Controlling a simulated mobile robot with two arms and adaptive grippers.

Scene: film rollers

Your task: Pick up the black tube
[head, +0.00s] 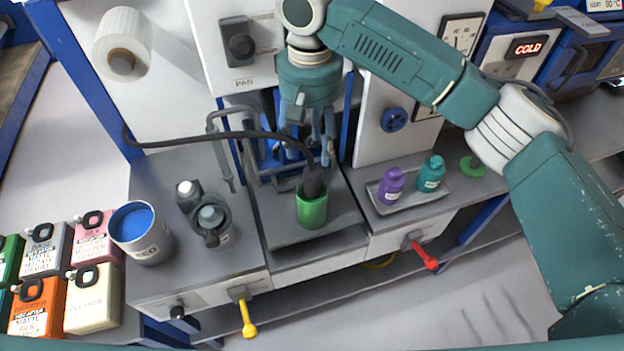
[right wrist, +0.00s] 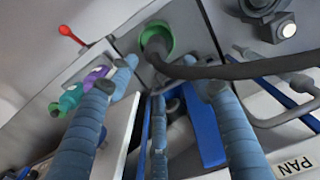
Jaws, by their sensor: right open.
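The black tube (head: 220,135) arches from the left and bends down into a green cup (head: 312,208) on the middle ledge. In the right wrist view the black tube (right wrist: 235,71) runs from the green cup (right wrist: 156,38) off to the right. My right gripper (head: 313,150) hangs above and behind the cup, close to the tube's downward end. Whether a finger touches the tube is unclear. My left gripper is not in view.
A tray (head: 422,192) with a purple bottle (head: 391,184) and a teal bottle (head: 431,173) stands right of the cup. A paper roll (head: 122,45) hangs behind.

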